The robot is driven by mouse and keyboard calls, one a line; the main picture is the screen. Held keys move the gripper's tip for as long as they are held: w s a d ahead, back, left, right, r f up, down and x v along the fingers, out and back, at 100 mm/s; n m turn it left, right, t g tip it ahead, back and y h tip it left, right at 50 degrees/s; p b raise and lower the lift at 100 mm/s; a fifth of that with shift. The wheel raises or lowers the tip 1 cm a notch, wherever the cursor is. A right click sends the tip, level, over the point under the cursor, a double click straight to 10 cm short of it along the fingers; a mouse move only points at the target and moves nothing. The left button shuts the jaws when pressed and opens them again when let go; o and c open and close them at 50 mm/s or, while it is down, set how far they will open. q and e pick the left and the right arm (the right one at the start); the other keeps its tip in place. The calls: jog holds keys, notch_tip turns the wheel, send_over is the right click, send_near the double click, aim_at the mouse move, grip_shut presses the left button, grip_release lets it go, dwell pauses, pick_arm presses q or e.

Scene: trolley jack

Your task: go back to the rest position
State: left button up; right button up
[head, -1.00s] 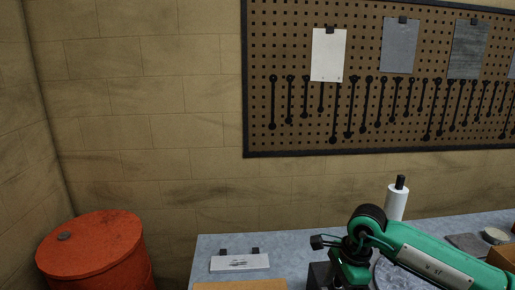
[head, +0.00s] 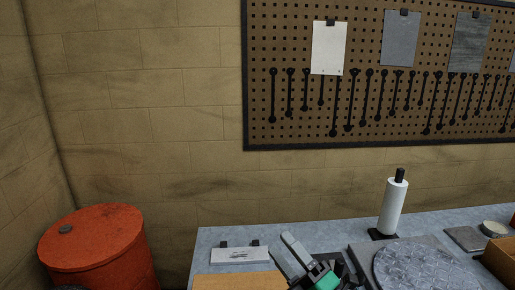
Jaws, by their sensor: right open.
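My right gripper (head: 289,254) shows at the bottom edge, a little right of centre, over the front part of the grey workbench (head: 330,232). Its pale grey fingers point up and to the left, apart, with nothing seen between them. A green and black part of it lies just behind the fingers, cut off by the picture's bottom edge. The rest of my right arm is out of view. My left gripper is not in view. No trolley jack can be made out.
A white paper roll (head: 393,208) stands on the bench. A round patterned metal disc (head: 425,268) lies on a grey plate at right. A pegboard (head: 290,140) of wrenches hangs behind.

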jog(key=s+d+f+m+g+h, duration=0.3)
jog(key=d+f+m+h, duration=1.15)
jog(key=f+m, duration=0.4)
jog(key=s+d+f+m+g, duration=0.1)
jog(key=s+f+m+g, duration=0.2)
jog(key=s+f+g, duration=0.55)
jog(key=s+d+f+m+g, duration=0.2)
jog(key=s+f+m, duration=0.25)
jog(key=s, duration=0.85)
notch_tip(320, 180, down, 36)
jog(key=f+n+g+b, duration=0.1)
jog(key=g+b, duration=0.1)
jog(key=b, duration=0.3)
jog(key=s+d+f+h+b, duration=0.1)
jog(key=s+d+f+b, duration=0.2)
jog(key=s+f, duration=1.6)
notch_tip(320, 180, down, 4)
jog(key=shift+s+f+g+b, duration=0.1)
jog(key=shift+s+g+b, duration=0.25)
jog(key=shift+g+b, duration=0.15)
